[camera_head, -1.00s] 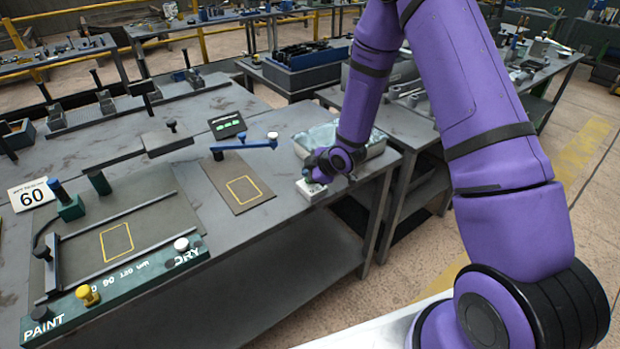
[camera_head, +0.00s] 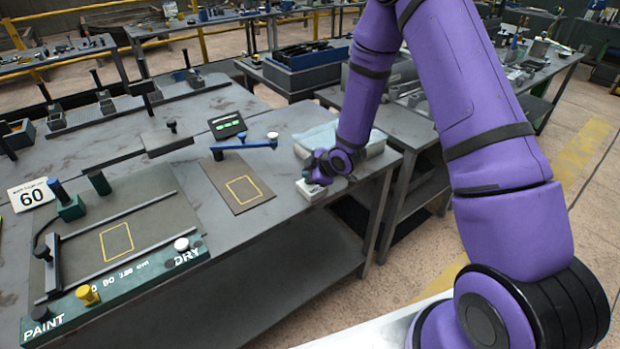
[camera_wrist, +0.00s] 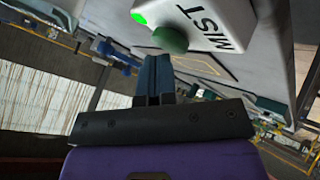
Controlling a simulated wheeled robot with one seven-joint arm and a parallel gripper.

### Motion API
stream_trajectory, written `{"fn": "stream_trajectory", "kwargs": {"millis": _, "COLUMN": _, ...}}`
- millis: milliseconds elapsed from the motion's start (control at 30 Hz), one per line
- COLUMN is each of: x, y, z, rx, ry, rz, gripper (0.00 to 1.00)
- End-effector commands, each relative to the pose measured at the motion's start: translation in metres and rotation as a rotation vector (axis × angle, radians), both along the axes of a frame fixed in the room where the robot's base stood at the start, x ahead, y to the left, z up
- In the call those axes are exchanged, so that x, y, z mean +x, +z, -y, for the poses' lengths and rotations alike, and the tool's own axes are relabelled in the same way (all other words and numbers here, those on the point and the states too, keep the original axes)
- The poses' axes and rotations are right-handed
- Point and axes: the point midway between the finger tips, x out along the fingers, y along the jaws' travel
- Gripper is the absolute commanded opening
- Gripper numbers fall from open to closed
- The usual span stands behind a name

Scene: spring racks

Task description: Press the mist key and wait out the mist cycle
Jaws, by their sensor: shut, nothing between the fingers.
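The white mist box (camera_wrist: 212,22), lettered MIST, shows in the wrist view with a round green key (camera_wrist: 171,40) and a lit green lamp (camera_wrist: 140,18). My gripper (camera_wrist: 155,60) is shut and empty, its fingertips right at the key; I cannot tell whether they touch it. In the head view the mist box (camera_head: 312,190) sits at the bench's front right corner, partly hidden under my gripper (camera_head: 318,177). Behind it is a tray (camera_head: 375,152) whose top looks pale and hazy, partly hidden by my arm.
A small display (camera_head: 227,125) with green marks and a blue lever (camera_head: 244,145) stand left of the tray. A brown plate with a yellow square (camera_head: 238,193) lies nearby.

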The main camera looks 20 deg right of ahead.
Motion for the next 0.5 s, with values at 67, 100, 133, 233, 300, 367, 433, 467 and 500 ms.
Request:
{"fn": "stream_trajectory", "kwargs": {"millis": 67, "x": 0.0, "y": 0.003, "z": 0.0, "rx": 0.0, "ry": 0.0, "rz": 0.0, "gripper": 0.0}}
{"fn": "stream_trajectory", "kwargs": {"millis": 100, "x": 0.0, "y": 0.005, "z": 0.0, "rx": 0.0, "ry": -0.001, "rz": 0.001, "gripper": 0.0}}
{"fn": "stream_trajectory", "kwargs": {"millis": 133, "x": 0.0, "y": 0.007, "z": 0.0, "rx": 0.0, "ry": -0.001, "rz": 0.001, "gripper": 0.0}}
{"fn": "stream_trajectory", "kwargs": {"millis": 233, "x": 0.0, "y": 0.012, "z": 0.0, "rx": 0.0, "ry": -0.001, "rz": 0.001, "gripper": 0.0}}
{"fn": "stream_trajectory", "kwargs": {"millis": 300, "x": 0.0, "y": 0.015, "z": 0.0, "rx": 0.0, "ry": -0.001, "rz": 0.001, "gripper": 0.0}}
{"fn": "stream_trajectory", "kwargs": {"millis": 367, "x": 0.0, "y": 0.017, "z": 0.0, "rx": 0.0, "ry": 0.0, "rz": 0.0, "gripper": 0.0}}
{"fn": "stream_trajectory", "kwargs": {"millis": 433, "x": 0.0, "y": 0.019, "z": 0.0, "rx": 0.0, "ry": 0.0, "rz": 0.0, "gripper": 0.0}}
{"fn": "stream_trajectory", "kwargs": {"millis": 467, "x": 0.0, "y": 0.019, "z": 0.0, "rx": 0.0, "ry": 0.0, "rz": 0.0, "gripper": 0.0}}
{"fn": "stream_trajectory", "kwargs": {"millis": 500, "x": 0.0, "y": 0.019, "z": 0.0, "rx": 0.0, "ry": 0.0, "rz": 0.0, "gripper": 0.0}}
